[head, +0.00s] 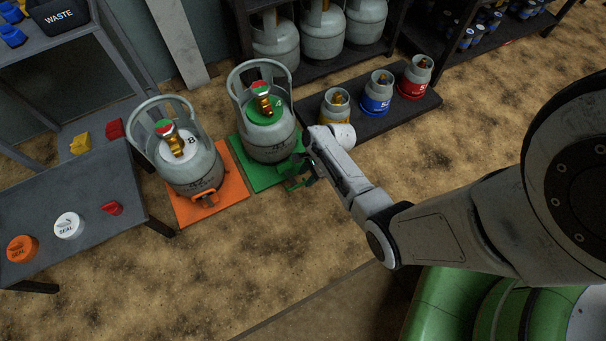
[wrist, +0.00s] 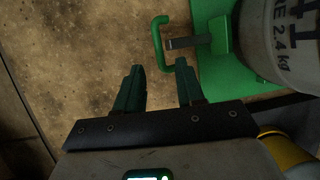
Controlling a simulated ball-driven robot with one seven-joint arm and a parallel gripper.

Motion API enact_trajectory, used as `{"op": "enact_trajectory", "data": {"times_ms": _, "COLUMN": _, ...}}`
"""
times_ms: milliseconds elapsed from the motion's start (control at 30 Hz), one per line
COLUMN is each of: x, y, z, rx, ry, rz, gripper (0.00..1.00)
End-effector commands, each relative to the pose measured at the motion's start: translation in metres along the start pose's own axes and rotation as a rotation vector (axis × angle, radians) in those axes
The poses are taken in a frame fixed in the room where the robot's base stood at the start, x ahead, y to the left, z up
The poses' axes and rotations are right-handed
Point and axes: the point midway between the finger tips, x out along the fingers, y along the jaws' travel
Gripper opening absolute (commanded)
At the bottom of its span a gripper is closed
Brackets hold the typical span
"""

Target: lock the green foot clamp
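The green foot clamp shows in the wrist view as a green loop handle (wrist: 156,40) on a short metal bar. The bar joins a green block on the edge of the green plate (wrist: 218,70). A grey cylinder with a green top (head: 265,112) stands upright on this plate. My gripper (wrist: 159,66) is open and empty. Its two dark green fingers point at the handle, with the handle's near end just beyond the gap between them; contact cannot be told. In the head view my gripper (head: 299,179) is at the plate's right front, and the clamp is hard to make out there.
To the left, a grey cylinder with a white top (head: 190,160) stands on an orange plate (head: 228,186) with an orange clamp (head: 205,200). A dark low platform (head: 418,108) with small cylinders lies to the right. A table (head: 60,195) with seals is at left. Floor in front is clear.

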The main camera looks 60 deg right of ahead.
Motion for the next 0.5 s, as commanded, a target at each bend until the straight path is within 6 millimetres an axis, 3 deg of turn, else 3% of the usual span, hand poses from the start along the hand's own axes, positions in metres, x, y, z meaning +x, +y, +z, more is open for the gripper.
{"op": "enact_trajectory", "data": {"times_ms": 33, "x": 0.014, "y": 0.001, "z": -0.002, "rx": -0.001, "ry": 0.0, "rz": 0.001, "gripper": 0.38}}
{"op": "enact_trajectory", "data": {"times_ms": 200, "x": 0.032, "y": 0.001, "z": -0.001, "rx": -0.002, "ry": 0.0, "rz": 0.001, "gripper": 0.38}}
{"op": "enact_trajectory", "data": {"times_ms": 500, "x": 0.04, "y": 0.0, "z": 0.0, "rx": -0.001, "ry": 0.0, "rz": 0.0, "gripper": 0.38}}
